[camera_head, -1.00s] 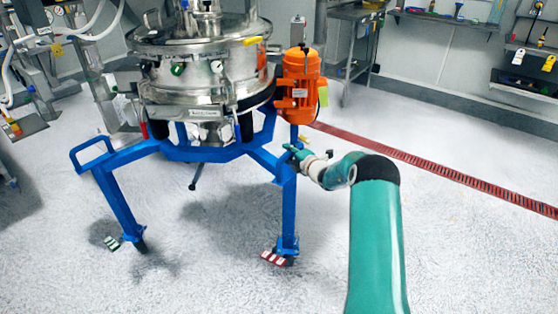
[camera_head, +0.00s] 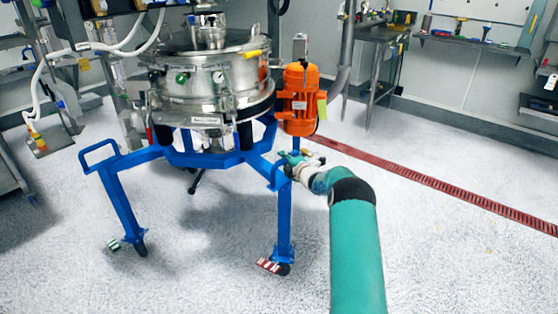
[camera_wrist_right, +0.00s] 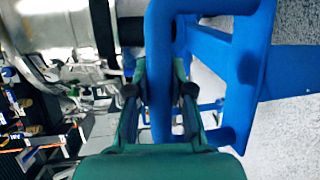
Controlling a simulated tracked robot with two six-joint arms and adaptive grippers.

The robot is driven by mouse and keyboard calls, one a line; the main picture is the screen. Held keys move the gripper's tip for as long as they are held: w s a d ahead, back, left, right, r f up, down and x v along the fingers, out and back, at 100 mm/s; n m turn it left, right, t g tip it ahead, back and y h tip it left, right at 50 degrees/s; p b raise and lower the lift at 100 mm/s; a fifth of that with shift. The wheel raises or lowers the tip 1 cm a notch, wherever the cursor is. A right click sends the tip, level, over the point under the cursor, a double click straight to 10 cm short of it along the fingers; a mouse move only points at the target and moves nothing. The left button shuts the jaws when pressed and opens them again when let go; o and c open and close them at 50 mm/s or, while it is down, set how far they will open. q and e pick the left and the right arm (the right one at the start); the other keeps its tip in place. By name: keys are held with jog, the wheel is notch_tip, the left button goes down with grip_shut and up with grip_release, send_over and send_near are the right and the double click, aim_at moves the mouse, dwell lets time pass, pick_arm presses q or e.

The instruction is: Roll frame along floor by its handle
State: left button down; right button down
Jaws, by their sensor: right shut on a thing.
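The blue wheeled frame (camera_head: 283,215) stands on the floor and carries a steel sifter drum (camera_head: 208,88) with an orange motor (camera_head: 301,98) at its right. A blue loop handle (camera_head: 98,147) sticks out at the frame's left. My right gripper (camera_head: 289,160) is at the frame's near right corner. In the right wrist view my gripper's fingers (camera_wrist_right: 161,95) lie on both sides of a blue bar, the frame's handle (camera_wrist_right: 160,75), and hold it. In the head view the gripper and arm hide most of this handle. My left gripper is in neither view.
The frame's visible feet have castors, with a red-and-white pedal (camera_head: 268,265) at the near one. A red floor drain (camera_head: 430,186) runs along the right. A bench (camera_head: 378,35) stands behind. Equipment with white hoses (camera_head: 100,45) is at the left. The near floor is clear.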

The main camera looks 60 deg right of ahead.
jog(key=shift+w+a, duration=0.1)
jog(key=shift+w, duration=0.25)
jog(key=shift+w+f, duration=0.1)
jog(key=shift+w, duration=0.15)
jog(key=c, duration=1)
grip_release()
jog(key=shift+s, duration=0.1)
jog(key=shift+s+a, duration=0.15)
jog(key=shift+s, duration=0.3)
jog(key=v, duration=1.1)
